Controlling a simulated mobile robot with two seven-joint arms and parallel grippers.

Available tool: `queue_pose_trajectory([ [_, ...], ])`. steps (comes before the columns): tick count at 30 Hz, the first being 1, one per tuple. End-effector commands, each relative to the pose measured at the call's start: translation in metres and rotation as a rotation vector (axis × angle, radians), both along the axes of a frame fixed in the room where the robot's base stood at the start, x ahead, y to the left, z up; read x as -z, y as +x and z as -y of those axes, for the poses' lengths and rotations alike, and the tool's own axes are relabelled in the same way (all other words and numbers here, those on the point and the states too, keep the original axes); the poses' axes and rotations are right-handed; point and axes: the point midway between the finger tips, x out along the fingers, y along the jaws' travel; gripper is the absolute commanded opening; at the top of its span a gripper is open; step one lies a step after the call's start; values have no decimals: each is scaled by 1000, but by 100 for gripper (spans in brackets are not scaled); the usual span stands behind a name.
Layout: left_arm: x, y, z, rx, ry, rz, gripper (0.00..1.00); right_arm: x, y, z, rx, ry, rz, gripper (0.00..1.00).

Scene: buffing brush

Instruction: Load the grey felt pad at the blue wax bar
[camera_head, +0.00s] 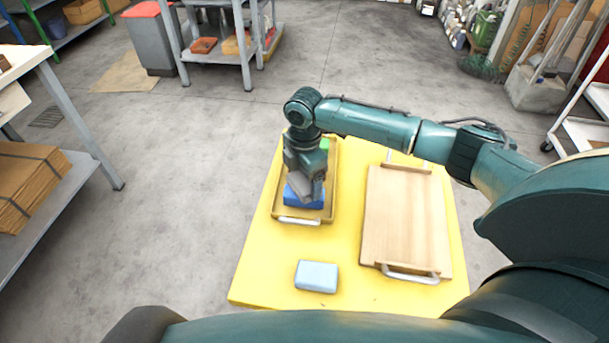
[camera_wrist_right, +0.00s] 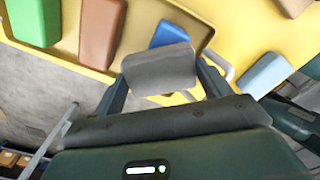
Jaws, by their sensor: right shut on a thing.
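My right gripper (camera_head: 308,182) is over the front part of a shallow yellow tray (camera_head: 331,160). It is shut on the grey felt pad (camera_wrist_right: 160,68), whose broad face shows between the two fingers in the right wrist view. The blue wax bar (camera_head: 300,196) lies in the tray under the pad, partly covered by it. In the wrist view only part of the blue bar (camera_wrist_right: 169,34) shows past the pad's edge. I cannot tell whether pad and bar touch. My left gripper is not in view.
A green bar (camera_wrist_right: 36,20) and a brown bar (camera_wrist_right: 102,32) lie in the same tray. A wooden board (camera_head: 407,220) with metal handles is right on the yellow table (camera_head: 262,288). A pale blue block (camera_head: 316,276) sits near the front. The table's front left is bare.

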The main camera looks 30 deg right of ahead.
Motion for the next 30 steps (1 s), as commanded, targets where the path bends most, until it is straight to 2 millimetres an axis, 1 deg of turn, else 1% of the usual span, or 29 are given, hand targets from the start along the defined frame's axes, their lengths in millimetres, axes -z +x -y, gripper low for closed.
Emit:
queue_pose_trajectory([
  [20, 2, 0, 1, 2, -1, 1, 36, 8, 0, 0, 0, 0, 0, 58],
  [30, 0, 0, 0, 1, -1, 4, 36, 8, 0, 0, 0, 0, 0, 58],
])
